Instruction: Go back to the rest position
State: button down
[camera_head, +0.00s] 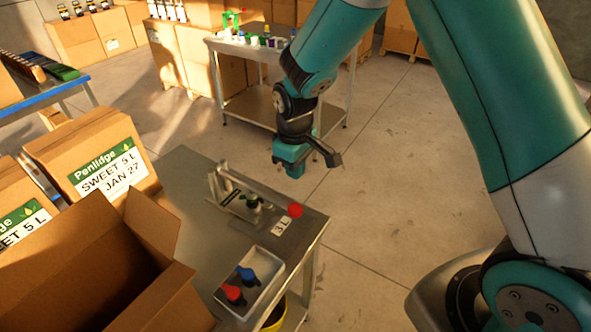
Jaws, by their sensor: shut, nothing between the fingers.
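My gripper (333,159) hangs at the end of my teal arm, to the right of the metal table (184,166) and above its right edge or the floor beyond it. It is shut and nothing shows in it. It is apart from everything on the table. My arm reaches in from the right and bends down at the wrist.
On the metal table stand a metal press frame (222,183), a red round piece (295,210), a "3 L" card (282,226) and a white tray (222,297) with red and blue parts. An open carton (95,275) sits left. The concrete floor (385,180) is clear.

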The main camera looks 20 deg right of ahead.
dwell(0.4)
jog(key=s+a+r+y+b, duration=0.1)
jog(key=s+b, duration=0.3)
jog(key=s, duration=0.4)
jog(key=s+a+r+y+b, duration=0.1)
jog(key=s+r+b, duration=0.3)
jog(key=s, duration=0.4)
jog(key=s+a+r+y+b, duration=0.2)
jog(key=s+b, duration=0.2)
jog(key=s, duration=0.4)
jog(key=shift+s+a+r, duration=0.2)
jog(key=shift+s+r, duration=0.15)
